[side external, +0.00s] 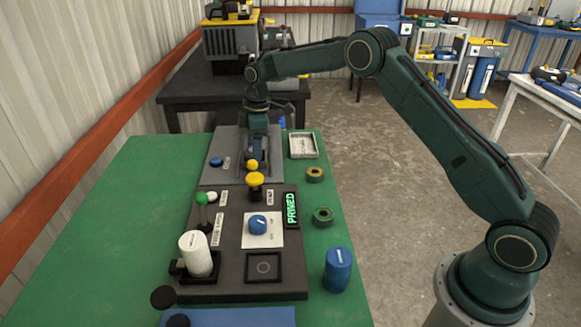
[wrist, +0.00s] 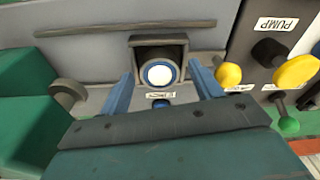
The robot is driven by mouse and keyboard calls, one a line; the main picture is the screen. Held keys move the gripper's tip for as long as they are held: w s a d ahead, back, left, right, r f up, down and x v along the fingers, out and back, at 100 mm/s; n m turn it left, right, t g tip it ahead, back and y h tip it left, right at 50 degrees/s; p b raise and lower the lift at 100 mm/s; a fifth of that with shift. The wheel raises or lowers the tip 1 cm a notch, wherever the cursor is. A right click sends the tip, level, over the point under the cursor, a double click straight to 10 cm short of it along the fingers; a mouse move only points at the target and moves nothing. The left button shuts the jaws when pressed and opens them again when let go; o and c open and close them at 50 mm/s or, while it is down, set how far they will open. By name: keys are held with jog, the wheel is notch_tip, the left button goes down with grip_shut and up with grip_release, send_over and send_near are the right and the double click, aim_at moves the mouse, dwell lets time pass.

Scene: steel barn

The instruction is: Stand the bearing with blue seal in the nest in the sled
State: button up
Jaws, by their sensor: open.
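My gripper (side external: 257,150) is at the grey sled plate (side external: 228,142) at the far end of the bench, pointing down. In the wrist view its two blue fingers (wrist: 161,72) are apart, on either side of a dark square nest (wrist: 138,43). A round piece with a blue ring and white centre, seemingly the bearing with blue seal (wrist: 159,74), sits within the nest, facing the camera. It stands between the fingers without visible contact. In the side view I cannot make it out behind my gripper.
An orange-ringed bearing (side external: 315,174) and a green-ringed one (side external: 323,215) lie on the green bench right of the control panel (side external: 232,274). A shallow tray (side external: 303,145) and blue cylinder (side external: 338,270) are also there. Yellow knobs (side external: 255,179) stand close to my gripper. The bench's left is clear.

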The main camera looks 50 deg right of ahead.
notch_tip(320, 180, up, 12)
jog(key=d, duration=0.1)
jog(key=shift+s+d, duration=0.15)
jog(key=shift+s, duration=0.3)
dwell(0.7)
jog(key=s+a+r+m+t, duration=0.1)
jog(key=s+a+r+m, duration=0.15)
jog(key=s+r, duration=0.6)
jog(key=s+a+r+m+t, duration=0.1)
jog(key=s+a+r+m, duration=0.15)
jog(key=s+r, duration=0.6)
jog(key=s+d+f+m+t, duration=0.1)
jog(key=s+f+m, duration=0.2)
jog(key=s, duration=1)
jog(key=s+f+m+t+h, duration=0.1)
jog(key=s+f+m, duration=0.2)
jog(key=s+f, duration=0.4)
jog(key=shift+s+d+t, duration=0.4)
jog(key=shift+s, duration=2.65)
